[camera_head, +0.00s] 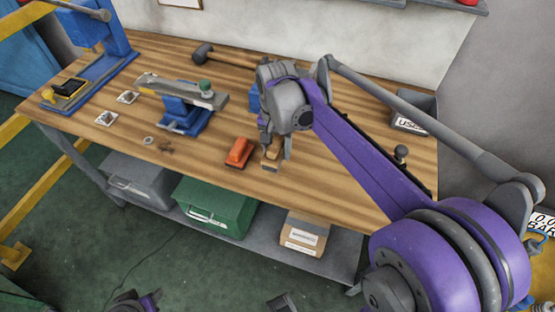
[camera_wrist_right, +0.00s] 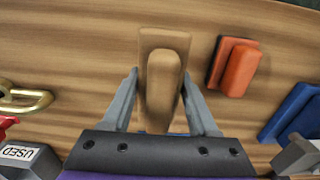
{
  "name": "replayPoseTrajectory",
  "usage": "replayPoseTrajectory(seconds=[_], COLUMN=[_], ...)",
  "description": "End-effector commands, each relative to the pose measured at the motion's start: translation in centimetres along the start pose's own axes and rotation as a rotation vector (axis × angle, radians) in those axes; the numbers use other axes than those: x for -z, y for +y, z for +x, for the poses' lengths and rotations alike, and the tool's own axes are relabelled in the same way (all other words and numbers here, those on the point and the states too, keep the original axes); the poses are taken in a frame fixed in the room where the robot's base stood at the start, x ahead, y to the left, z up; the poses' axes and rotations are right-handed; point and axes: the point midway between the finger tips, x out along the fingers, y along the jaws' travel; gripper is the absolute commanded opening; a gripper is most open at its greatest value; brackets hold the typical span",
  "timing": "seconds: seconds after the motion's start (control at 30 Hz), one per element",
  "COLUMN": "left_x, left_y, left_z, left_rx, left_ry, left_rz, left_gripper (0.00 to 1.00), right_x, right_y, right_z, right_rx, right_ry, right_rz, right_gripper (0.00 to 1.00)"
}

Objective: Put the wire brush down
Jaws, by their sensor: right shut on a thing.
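The wire brush (camera_head: 271,158) has a light brown wooden body and is at the front part of the wooden workbench (camera_head: 330,155). In the right wrist view, the brush (camera_wrist_right: 162,75) lies lengthwise between the fingers. My right gripper (camera_head: 274,150) points down and is shut on the brush, one finger on each side. The brush is at or very close to the bench top; I cannot tell if it touches. Its bristles are hidden. My left gripper cannot be made out.
An orange block-like tool (camera_head: 239,152) lies close to the left of the brush. A blue vise-like fixture (camera_head: 183,112) stands farther left, and a mallet (camera_head: 205,52) lies behind. A grey bin marked USED (camera_head: 411,122) is at right. Bench around the brush's right is clear.

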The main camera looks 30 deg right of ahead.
Motion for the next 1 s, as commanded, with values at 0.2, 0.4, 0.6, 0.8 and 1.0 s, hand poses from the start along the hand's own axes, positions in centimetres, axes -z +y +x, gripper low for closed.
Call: replayPoseTrajectory(seconds=[0.2, 0.4, 0.6, 0.8, 1.0], left_x=[-0.2, -0.3, -0.3, -0.5, -0.5], left_y=[0.0, 0.0, 0.0, 0.0, 0.0], left_z=[0.3, 0.5, 0.5, 0.8, 0.8], left_rx=[0.0, 0.0, 0.0, 0.0, 0.0], left_ry=[-0.001, -0.002, -0.002, -0.003, -0.003], left_rz=[0.0, 0.0, 0.0, 0.0, 0.0], left_gripper=[0.5, 0.5, 0.5, 0.5, 0.5], right_x=[0.0, 0.0, 0.0, 0.0, -0.1], right_y=[0.0, 0.0, 0.0, 0.0, 0.0], right_z=[2.6, 4.3, 4.3, 4.9, 4.9], right_rx=[0.0, 0.0, 0.0, 0.0, 0.0], right_ry=[0.0, 0.0, 0.0, 0.0, -0.001], right_rz=[0.0, 0.0, 0.0, 0.0, 0.0], right_gripper=[0.08, 0.08, 0.08, 0.08, 0.9])
